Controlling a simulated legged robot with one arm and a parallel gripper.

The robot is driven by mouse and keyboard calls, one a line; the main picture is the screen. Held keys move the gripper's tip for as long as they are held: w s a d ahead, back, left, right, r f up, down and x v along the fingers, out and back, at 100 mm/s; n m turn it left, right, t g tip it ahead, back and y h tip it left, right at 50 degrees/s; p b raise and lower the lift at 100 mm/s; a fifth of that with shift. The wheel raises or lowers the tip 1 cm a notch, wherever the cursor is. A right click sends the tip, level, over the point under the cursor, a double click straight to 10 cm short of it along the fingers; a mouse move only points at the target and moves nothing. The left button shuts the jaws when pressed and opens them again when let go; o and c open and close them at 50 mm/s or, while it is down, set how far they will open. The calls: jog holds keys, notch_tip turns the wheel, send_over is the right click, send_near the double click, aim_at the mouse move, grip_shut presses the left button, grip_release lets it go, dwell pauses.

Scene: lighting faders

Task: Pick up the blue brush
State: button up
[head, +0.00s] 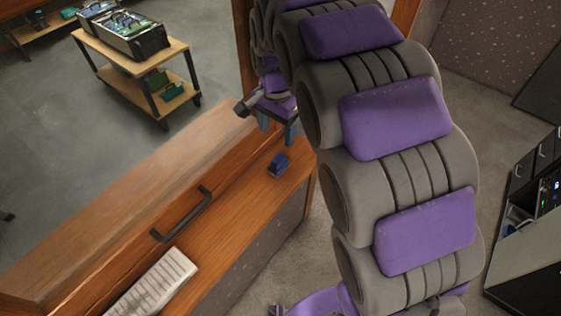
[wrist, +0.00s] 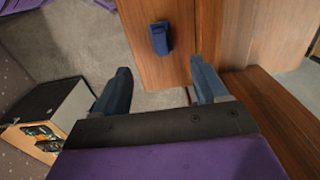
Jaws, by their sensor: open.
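The blue brush (head: 278,164) lies on the wooden ledge in the head view, near the ledge's right end. In the wrist view the blue brush (wrist: 160,38) shows on the wood, beyond the fingertips and between them in the picture. My gripper (head: 277,125) is above and behind the brush in the head view, apart from it. In the wrist view my gripper (wrist: 159,75) has its two blue fingers spread wide with nothing between them. Much of my arm fills the middle of the head view, and the wrist is partly hidden.
A black handle (head: 182,216) and a pale slatted panel (head: 155,284) are on the wooden bench left of the brush. A raised wooden rail (head: 120,205) runs behind the ledge. A cart (head: 130,65) stands beyond. A dark cabinet (head: 530,220) is at right.

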aim_at(278, 157)
jog(key=f, duration=0.5)
jog(key=a+f, duration=0.1)
jog(key=f, duration=0.2)
jog(key=shift+w+f+b, duration=0.1)
jog(key=shift+f+b, duration=0.1)
jog(key=shift+b, duration=0.2)
jog(key=shift+d+f, duration=0.25)
jog(key=shift+f, duration=0.05)
jog(key=f, duration=0.3)
jog(key=d+f+b, duration=0.1)
jog(key=f, duration=0.1)
jog(key=shift+w, duration=0.3)
jog(key=shift+a+r, duration=0.1)
jog(key=shift+a, duration=0.1)
jog(key=shift+c, duration=0.4)
jog(key=c, duration=1.1)
jog(key=shift+r, duration=0.15)
